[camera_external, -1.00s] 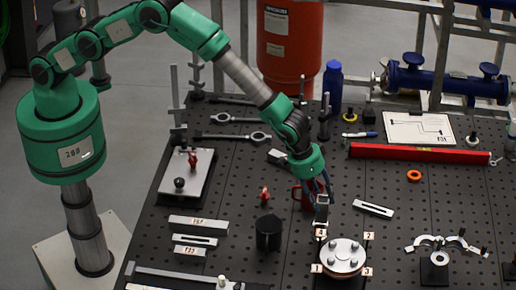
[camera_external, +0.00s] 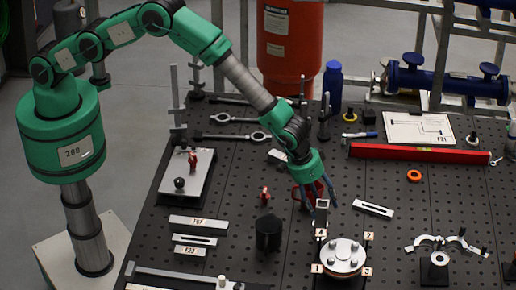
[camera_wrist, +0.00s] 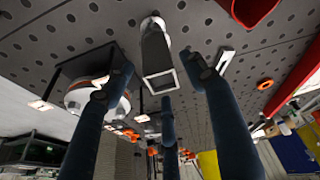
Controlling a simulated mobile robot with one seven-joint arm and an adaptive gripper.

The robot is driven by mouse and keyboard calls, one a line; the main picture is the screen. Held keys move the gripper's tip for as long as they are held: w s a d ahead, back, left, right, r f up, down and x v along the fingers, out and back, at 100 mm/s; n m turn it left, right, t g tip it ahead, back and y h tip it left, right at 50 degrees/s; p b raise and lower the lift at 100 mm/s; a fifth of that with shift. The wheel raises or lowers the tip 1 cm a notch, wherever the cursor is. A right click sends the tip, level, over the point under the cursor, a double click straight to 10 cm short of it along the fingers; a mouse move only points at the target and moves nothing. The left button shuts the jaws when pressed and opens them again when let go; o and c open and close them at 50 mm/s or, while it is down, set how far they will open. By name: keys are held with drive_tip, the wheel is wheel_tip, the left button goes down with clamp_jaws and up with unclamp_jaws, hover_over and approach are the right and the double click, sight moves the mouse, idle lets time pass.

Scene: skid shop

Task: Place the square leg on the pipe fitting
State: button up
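The square leg (camera_external: 321,216), a short grey square tube, stands roughly upright just behind the round flanged pipe fitting (camera_external: 343,258), near its label 4. In the wrist view the leg (camera_wrist: 157,62) shows its open square end toward me, and the fitting (camera_wrist: 82,97) lies to its left, apart from it. My gripper (camera_external: 324,197) is just above the leg. Its dark fingers (camera_wrist: 165,105) are spread, with gaps between them and the leg. The leg's lower end is partly hidden in the external view; I cannot tell exactly what it rests on.
A red mug (camera_external: 303,197) stands close behind the gripper. A black cup (camera_external: 268,233) is to the left. A slotted bar (camera_external: 373,209) and a clamp (camera_external: 439,256) lie to the right. A red level (camera_external: 420,154) lies farther back. The perforated table has free room between them.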

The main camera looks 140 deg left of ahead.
drive_tip(key=shift+r, duration=0.1)
drive_tip(key=shift+r, duration=0.15)
drive_tip(key=b+v, duration=0.2)
drive_tip(key=v, duration=0.9)
drive_tip(key=shift+r, duration=0.35)
drive_tip(key=shift+s+d, duration=0.15)
idle(0.7)
